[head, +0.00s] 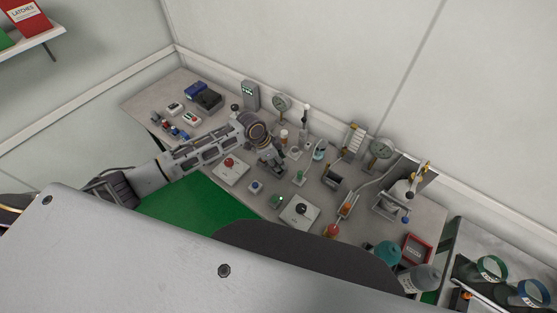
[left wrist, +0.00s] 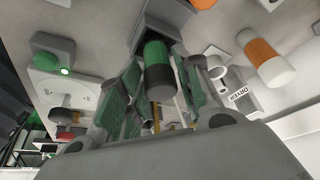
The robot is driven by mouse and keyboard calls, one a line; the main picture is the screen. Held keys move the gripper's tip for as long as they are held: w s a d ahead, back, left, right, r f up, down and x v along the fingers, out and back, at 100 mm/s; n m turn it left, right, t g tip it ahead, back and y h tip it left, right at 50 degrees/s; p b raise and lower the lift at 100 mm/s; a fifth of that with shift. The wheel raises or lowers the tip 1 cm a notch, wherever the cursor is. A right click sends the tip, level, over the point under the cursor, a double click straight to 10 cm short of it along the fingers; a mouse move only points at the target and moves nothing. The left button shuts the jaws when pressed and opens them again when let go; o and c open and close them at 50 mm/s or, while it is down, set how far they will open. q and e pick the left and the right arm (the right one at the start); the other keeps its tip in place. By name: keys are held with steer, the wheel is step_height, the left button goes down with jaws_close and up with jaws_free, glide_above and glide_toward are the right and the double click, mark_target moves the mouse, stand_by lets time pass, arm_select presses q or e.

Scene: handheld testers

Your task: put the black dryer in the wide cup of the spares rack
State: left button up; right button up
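A dark cylinder with a green band (left wrist: 158,70), which looks like the black dryer, shows in the left wrist view below a dark grey holder (left wrist: 150,32). My left gripper (left wrist: 160,80) has one green-padded finger on each side of it; the fingers look spread, and I cannot make out contact. In the head view my left gripper (head: 268,158) is over the middle of the bench, and it hides the cylinder there. A white label reading DRYER (left wrist: 238,95) is to its right. The spares rack may be the dark stand with green-ringed (head: 491,268) and blue-ringed cups at the lower right. My right gripper is out of view.
The bench (head: 155,98) is crowded with small fixtures. A red tray (head: 416,249) is at the right. An orange-banded white cylinder (left wrist: 264,58) is close in the wrist view.

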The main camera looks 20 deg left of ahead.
arm_select(q)
steer(key=shift+o, duration=0.8)
steer(key=shift+r, duration=0.15)
steer(key=v, duration=1.2)
steer(key=shift+s, duration=0.1)
